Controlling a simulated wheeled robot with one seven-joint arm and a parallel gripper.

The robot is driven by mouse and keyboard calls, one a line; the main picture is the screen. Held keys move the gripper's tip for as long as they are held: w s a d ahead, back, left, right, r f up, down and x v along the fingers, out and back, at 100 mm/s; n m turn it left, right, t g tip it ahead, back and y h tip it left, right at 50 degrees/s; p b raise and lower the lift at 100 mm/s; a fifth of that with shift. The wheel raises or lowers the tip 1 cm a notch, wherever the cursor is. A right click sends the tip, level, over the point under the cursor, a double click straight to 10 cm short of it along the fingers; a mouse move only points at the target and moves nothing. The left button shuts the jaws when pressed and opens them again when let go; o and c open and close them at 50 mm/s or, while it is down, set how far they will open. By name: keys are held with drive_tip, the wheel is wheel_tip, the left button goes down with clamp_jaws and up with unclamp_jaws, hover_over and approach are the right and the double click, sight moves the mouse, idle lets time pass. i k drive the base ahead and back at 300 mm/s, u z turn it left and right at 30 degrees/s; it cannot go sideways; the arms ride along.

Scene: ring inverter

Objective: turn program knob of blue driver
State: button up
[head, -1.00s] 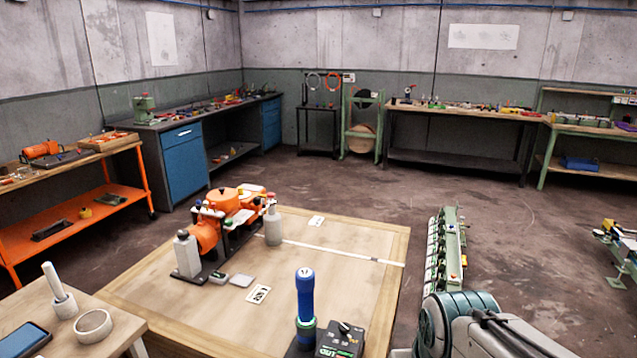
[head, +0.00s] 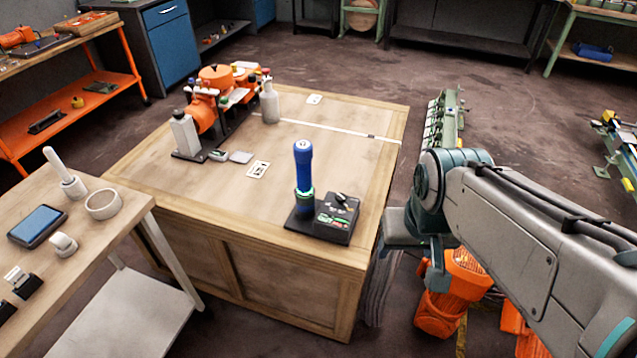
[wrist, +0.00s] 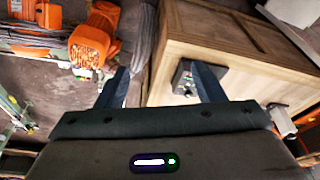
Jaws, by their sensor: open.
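The blue driver (head: 304,168) stands upright on a dark base near the front right corner of the wooden bench (head: 335,105). Beside it on the same base is a black control box (head: 333,222) with green markings. A dark knob (head: 340,198) sits on top of the box. In the wrist view, part of the control box (wrist: 185,82) shows beside the right finger, which hides some of it. My gripper (wrist: 160,72) is open and empty, with its fingers spread apart, off the bench's right side. In the head view its fingertips cannot be made out.
An orange machine (head: 215,95) with bottles stands at the bench's back left. A side table (head: 90,235) with a phone and rings is at the left. Orange equipment (head: 455,290) sits on the floor below my arm; it also shows in the wrist view (wrist: 95,40). The bench's middle is mostly clear.

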sight(340, 198)
drive_tip(key=k, duration=0.65)
drive_tip(key=u, duration=0.55)
drive_tip(key=i, duration=1.15)
drive_tip(key=z, duration=0.6)
